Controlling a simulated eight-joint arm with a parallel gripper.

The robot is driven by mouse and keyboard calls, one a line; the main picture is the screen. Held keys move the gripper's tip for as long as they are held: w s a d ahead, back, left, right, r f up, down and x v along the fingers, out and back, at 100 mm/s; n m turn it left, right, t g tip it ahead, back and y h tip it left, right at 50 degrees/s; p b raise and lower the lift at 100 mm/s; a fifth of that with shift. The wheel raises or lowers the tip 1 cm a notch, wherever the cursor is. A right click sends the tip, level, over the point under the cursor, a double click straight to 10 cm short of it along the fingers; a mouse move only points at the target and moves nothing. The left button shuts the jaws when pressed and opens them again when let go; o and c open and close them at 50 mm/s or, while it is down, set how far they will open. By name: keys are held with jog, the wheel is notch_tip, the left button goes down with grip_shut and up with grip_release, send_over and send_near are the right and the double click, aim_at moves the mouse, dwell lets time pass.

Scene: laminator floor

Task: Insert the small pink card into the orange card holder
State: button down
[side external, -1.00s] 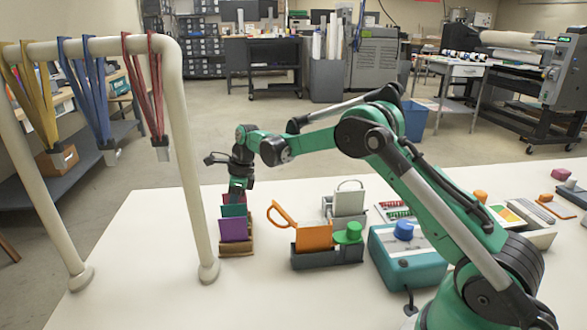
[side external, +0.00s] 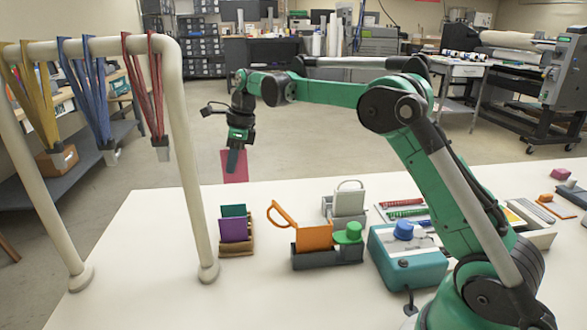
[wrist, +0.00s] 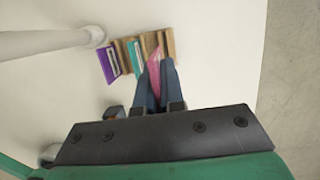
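The pink card (side external: 236,168) hangs upright from my gripper (side external: 236,158), which is shut on its top edge and holds it above the wooden rack (side external: 250,247). In the wrist view the pink card (wrist: 154,60) sits between the two fingers of my gripper (wrist: 158,72). The orange card holder (side external: 314,238), with an angled loop handle at its left, stands in a dark tray to the right of the rack.
A teal card (side external: 233,211) and a purple card (side external: 235,230) stand in the rack. The dark tray (side external: 325,259) also holds a green knobbed piece (side external: 349,234). A grey holder (side external: 348,200) stands behind it. A cream lanyard frame (side external: 190,170) rises close at left.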

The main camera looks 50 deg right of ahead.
jog(key=s+r, duration=0.3)
jog(key=s, duration=1.7)
notch_tip(320, 180, down, 8)
jog(key=shift+w+d, duration=0.15)
jog(key=shift+d, duration=0.05)
dwell(0.5)
jog(key=c, duration=0.9)
grip_release()
jog(key=shift+r, duration=3.55)
